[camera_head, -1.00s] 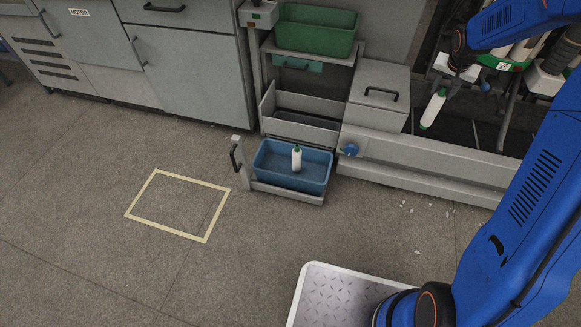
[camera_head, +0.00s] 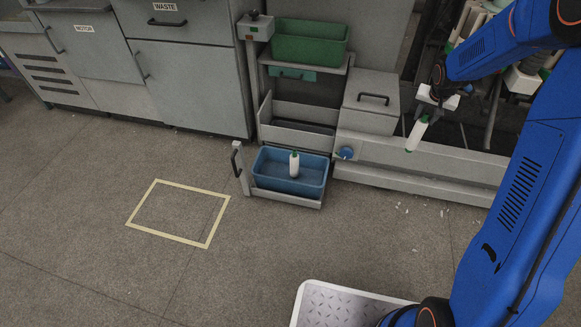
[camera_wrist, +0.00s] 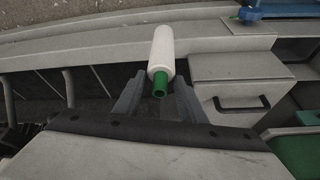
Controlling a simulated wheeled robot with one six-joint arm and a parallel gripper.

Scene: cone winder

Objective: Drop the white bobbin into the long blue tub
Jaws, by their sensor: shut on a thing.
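My gripper (camera_head: 428,110) is shut on a white bobbin (camera_head: 417,134) with green ends, held tilted in the air in front of the machine. In the wrist view the white bobbin (camera_wrist: 162,50) points away from my gripper (camera_wrist: 155,100), its green end nearest me. The long blue tub (camera_head: 262,178) sits on a low pulled-out shelf, left of and lower than my gripper. A blue edge, probably the tub's, shows at the top right of the wrist view.
A green tub (camera_head: 310,46) stands on the shelf above. A grey box with a black handle (camera_head: 372,98) and a grey ledge (camera_head: 420,166) with a blue knob (camera_head: 346,153) lie between my gripper and the blue tub. Floor at left, with a taped rectangle (camera_head: 178,212), is clear.

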